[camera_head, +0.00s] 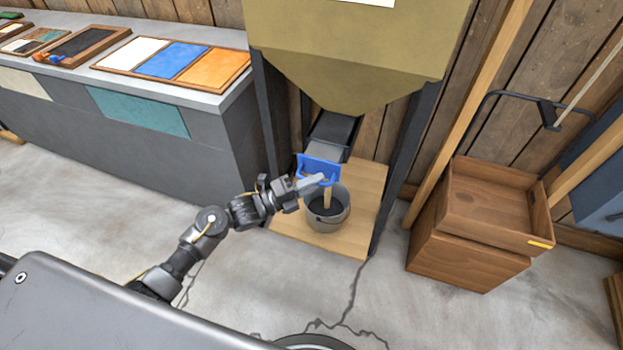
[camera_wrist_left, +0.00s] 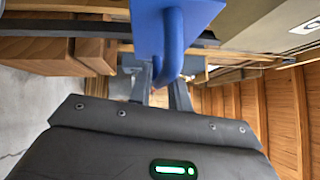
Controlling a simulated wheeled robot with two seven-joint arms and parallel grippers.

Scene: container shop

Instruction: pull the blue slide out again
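The blue slide (camera_head: 319,168) is a blue plate with a loop handle at the mouth of a dark chute (camera_head: 334,130) under the olive hopper (camera_head: 360,60). My left gripper (camera_head: 322,180) is at its handle. In the left wrist view the blue handle bar (camera_wrist_left: 173,45) passes between the two fingers (camera_wrist_left: 163,88), which look closed on it. A grey bucket (camera_head: 328,222) stands below the chute, with dark contents or a dark inside. A tan upright strip (camera_head: 327,197) shows over the bucket; I cannot tell whether it is falling material. My right gripper is not in view.
The bucket stands on a wooden board (camera_head: 365,200) between the hopper's dark legs (camera_head: 402,165). Wooden crates (camera_head: 480,225) are stacked to the right. A grey counter (camera_head: 150,120) with coloured trays stands at the left. The concrete floor in front is open.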

